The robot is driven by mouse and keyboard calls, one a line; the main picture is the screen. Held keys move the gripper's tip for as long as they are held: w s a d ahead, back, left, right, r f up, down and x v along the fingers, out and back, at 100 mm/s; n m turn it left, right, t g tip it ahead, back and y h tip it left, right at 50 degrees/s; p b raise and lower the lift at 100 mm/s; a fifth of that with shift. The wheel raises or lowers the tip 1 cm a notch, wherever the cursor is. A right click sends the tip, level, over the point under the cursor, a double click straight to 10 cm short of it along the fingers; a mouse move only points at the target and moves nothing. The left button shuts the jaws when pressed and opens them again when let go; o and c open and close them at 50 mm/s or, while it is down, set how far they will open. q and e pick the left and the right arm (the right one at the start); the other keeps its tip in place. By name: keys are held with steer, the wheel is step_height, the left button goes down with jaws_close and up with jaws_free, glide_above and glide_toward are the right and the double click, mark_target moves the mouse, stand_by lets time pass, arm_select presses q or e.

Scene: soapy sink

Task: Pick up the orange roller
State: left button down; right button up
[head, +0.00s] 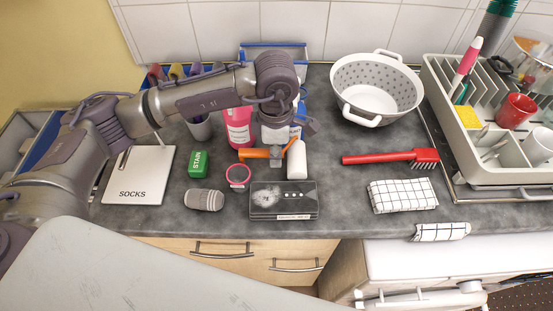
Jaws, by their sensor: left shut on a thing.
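The orange roller (252,153) is on the grey counter near the middle of the head view. Its orange handle points left, and a white cylinder (297,160) at the right end looks like its roller head. My left gripper (279,155) comes down from above and is shut on the roller. The gripper hides part of the roller where the handle meets the white part. I cannot tell whether the roller is lifted off the counter. My right gripper is not in view.
A pink bottle (239,128) stands close behind. A black box (283,201), a pink ring (238,176), a green block (198,164) and a grey microphone head (204,200) lie in front and left. A colander (376,88), red brush (392,158) and dish rack (470,140) are right.

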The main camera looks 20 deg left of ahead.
arm_select(q)
step_height(320, 180, up, 4)
steer(key=shift+s+r+b, duration=0.1)
steer(key=shift+b, duration=0.6)
steer(key=s+d+b, duration=0.2)
steer(key=s, duration=0.6)
steer(key=s+d+b, duration=0.2)
steer(key=s+d, duration=0.1)
steer(key=s, duration=0.6)
steer(key=c, duration=1.7)
jaws_free()
steer(key=shift+c, duration=0.2)
jaws_close()
